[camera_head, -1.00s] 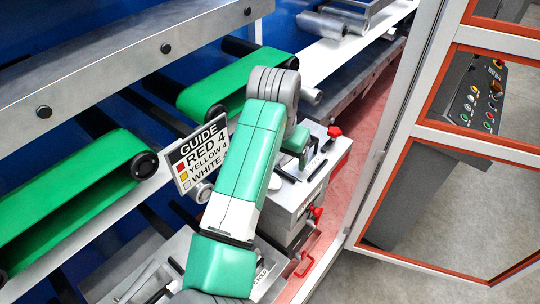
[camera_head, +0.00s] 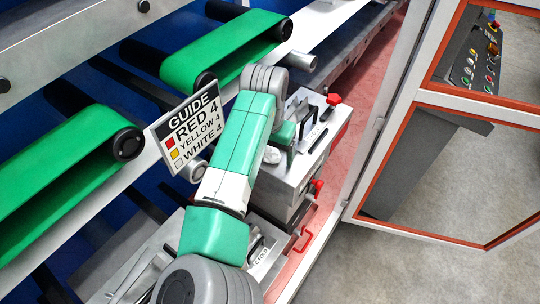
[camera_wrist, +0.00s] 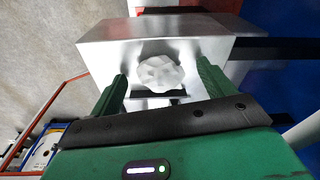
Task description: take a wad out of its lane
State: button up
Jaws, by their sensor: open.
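A crumpled white wad (camera_wrist: 160,73) sits at the near edge of a grey metal box, at a dark slot, in the wrist view. My gripper (camera_wrist: 162,69) is open, with one green finger on each side of the wad and a gap to it on both sides. I cannot tell how far the fingertips reach down beside it. In the head view the metal box (camera_head: 289,182) stands to the right of my arm, which hides part of it. A small whitish lump, likely the wad, shows beside my forearm there.
A sign (camera_head: 187,135) reading GUIDE, RED 4, YELLOW 4, WHITE 4 stands left of my arm. Green belts (camera_head: 222,52) run behind it. A red knob (camera_head: 333,99) stands on the box's far corner. A framed door (camera_head: 400,120) and control panel (camera_head: 474,55) are at right.

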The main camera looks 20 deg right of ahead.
aim_at(273, 151)
jog(key=c, duration=1.1)
jog(key=shift+r, duration=0.3)
jog(key=r+p, duration=0.1)
jog(key=r, duration=0.2)
jog(key=shift+s+d+p, duration=0.15)
jog(key=shift+s+p, duration=0.2)
jog(key=shift+s, duration=0.05)
jog(key=s+d+p, duration=0.1)
jog(key=s, duration=0.4)
jog(key=s+d+r+p, duration=0.1)
jog(key=s, duration=0.8)
jog(key=shift+s+d+r+p, duration=0.15)
jog(key=shift+s+d+p, duration=0.25)
